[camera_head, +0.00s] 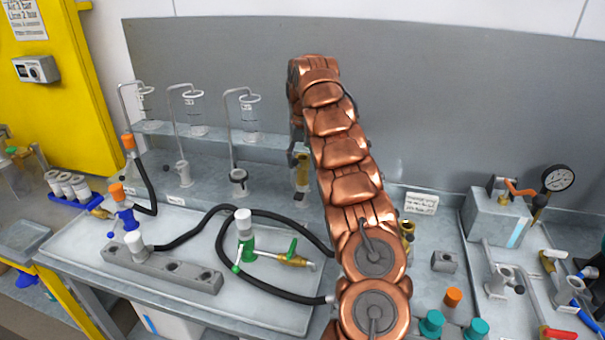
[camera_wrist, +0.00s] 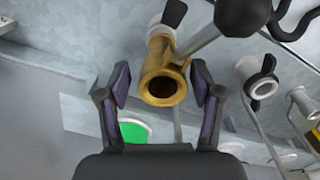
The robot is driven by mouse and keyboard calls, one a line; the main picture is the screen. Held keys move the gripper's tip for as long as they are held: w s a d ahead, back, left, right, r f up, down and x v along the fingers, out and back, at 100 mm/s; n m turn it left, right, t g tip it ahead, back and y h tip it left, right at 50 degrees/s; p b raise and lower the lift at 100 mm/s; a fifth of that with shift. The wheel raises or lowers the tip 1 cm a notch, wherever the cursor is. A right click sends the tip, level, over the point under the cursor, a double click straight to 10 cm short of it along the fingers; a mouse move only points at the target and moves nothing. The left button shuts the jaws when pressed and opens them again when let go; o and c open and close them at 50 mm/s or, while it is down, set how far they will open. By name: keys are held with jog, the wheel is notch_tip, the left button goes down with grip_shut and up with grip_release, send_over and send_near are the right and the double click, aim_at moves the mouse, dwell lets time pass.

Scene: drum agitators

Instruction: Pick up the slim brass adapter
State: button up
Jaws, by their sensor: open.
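A brass adapter (camera_wrist: 163,76), a hollow tube with an open round end and a small side lug, shows between my gripper's fingers in the wrist view. My gripper (camera_wrist: 160,82) is open, one finger on each side of it with visible gaps, not closed on it. In the head view a slim upright brass piece (camera_head: 302,172) stands just left of my copper arm, below the arm's far end; it appears to be the same adapter. My gripper is mostly hidden behind the arm there.
A green-handled valve (camera_head: 245,245) with black hose stands left of my arm. Glass-topped stands (camera_head: 240,150) line the back shelf. Another brass fitting (camera_head: 407,228) is close right of my arm. A gauge box (camera_head: 497,215) stands at right. A grey wall (camera_head: 450,110) rises behind.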

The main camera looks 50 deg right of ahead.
aim_at(302, 172)
jog(key=shift+w+f+p, duration=0.2)
jog(key=shift+f+p, duration=0.85)
jog(key=shift+f, duration=1.45)
jog(key=c, duration=1.2)
jog(key=shift+r, duration=0.15)
jog(key=shift+c, duration=0.2)
jog(key=shift+r+b, duration=1)
jog(key=shift+r, duration=0.6)
grip_shut()
jog(key=a+r+b, duration=0.1)
jog(key=a+b, duration=0.5)
jog(key=a, duration=1)
jog(key=shift+w+r, duration=0.25)
jog(key=shift+w, duration=0.15)
